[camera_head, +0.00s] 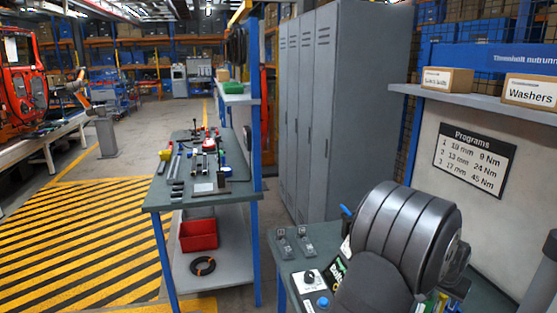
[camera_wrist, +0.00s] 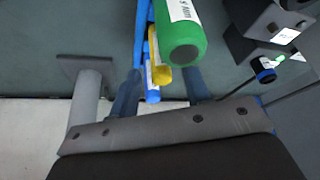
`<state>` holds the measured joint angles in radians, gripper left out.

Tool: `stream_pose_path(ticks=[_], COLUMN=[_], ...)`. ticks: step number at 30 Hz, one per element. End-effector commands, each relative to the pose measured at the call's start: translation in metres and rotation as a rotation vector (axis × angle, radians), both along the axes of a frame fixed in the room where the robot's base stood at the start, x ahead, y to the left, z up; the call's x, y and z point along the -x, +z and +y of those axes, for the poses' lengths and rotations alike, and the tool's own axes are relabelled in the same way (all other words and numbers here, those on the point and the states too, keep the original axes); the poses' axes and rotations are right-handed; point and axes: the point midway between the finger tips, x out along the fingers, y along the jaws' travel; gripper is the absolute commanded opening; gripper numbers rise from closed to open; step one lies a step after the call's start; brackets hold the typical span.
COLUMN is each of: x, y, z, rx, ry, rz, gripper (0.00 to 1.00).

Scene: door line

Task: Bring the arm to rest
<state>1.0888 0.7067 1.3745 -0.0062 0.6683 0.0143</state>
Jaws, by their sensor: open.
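My gripper (camera_wrist: 162,82) shows in the wrist view as two dark fingers, apart, above a green bench top. Green (camera_wrist: 183,40), yellow (camera_wrist: 160,72) and blue (camera_wrist: 152,94) labelled cylinders lie in line with the gap between the fingers. I cannot tell how far they are from the fingers, and the jaws are not closed on them. In the head view my grey arm (camera_head: 405,235) is folded over the bench (camera_head: 290,262) at lower right. It hides my gripper there.
The bench carries a switch box with a blue button (camera_head: 322,302). A shelf above holds a Washers box (camera_head: 530,92). Grey lockers (camera_head: 335,100) stand behind. A tool bench (camera_head: 235,188) with a red bin (camera_head: 198,235) below stands at centre. The striped floor (camera_head: 75,240) is clear.

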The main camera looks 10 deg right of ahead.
Motion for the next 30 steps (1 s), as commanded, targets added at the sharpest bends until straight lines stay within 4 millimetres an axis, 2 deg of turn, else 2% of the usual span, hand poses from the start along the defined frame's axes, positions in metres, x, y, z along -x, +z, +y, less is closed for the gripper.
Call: stream_pose_path(ticks=[1,7,9,14,30], x=[-0.002,-0.008,-0.008,-0.004,0.092], y=[-0.010,-0.044,-0.024,0.007,0.061], z=[-0.003,-0.015,-0.016,-0.015,-0.012], rx=[-0.002,-0.002,0.006,0.004,0.002], ry=[0.000,0.000,0.000,-0.002,-0.005], rz=[0.001,0.001,-0.003,-0.002,-0.002], gripper=[0.44,0.44,0.44,0.44,0.44])
